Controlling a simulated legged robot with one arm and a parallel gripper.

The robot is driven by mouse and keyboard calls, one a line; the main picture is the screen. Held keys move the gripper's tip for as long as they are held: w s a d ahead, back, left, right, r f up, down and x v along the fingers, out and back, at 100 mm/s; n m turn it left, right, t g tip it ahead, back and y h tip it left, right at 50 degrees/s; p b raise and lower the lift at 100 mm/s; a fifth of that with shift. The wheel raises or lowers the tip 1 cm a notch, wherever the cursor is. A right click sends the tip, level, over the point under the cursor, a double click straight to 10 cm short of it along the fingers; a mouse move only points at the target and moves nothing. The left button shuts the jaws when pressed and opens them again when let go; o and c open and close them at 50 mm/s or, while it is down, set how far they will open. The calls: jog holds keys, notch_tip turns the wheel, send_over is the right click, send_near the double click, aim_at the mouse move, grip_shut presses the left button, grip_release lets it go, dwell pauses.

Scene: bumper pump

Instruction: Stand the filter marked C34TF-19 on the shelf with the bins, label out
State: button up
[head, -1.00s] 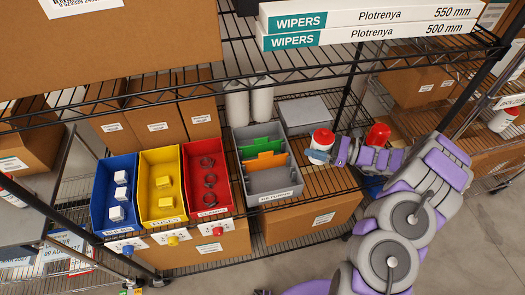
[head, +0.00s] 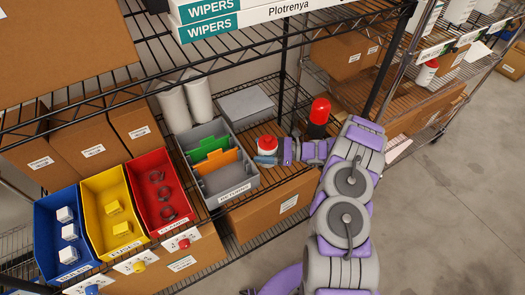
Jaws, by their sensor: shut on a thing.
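A white filter with a red top (head: 267,145) is upright at the right of the grey bin (head: 215,165), at the level of the shelf with the bins (head: 262,105). My gripper (head: 268,157) reaches in from the right and is shut on it, with the fingers across its body. The fingers hide much of the filter. I cannot read its marking or see which way its label faces, nor tell whether its base touches the shelf.
Blue (head: 62,235), yellow (head: 115,212) and red (head: 160,190) bins stand at the left. A red-topped dark cylinder (head: 319,115) is behind my gripper. Two white cylinders (head: 197,98) and a grey box (head: 244,104) are behind the grey bin. An upper shelf with wiper boxes (head: 215,28) overhangs.

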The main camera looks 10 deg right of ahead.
jog(key=o, duration=1.4)
jog(key=shift+o, duration=0.2)
jog(key=p+v, duration=0.2)
jog(key=v, duration=1)
jog(key=shift+r, duration=0.1)
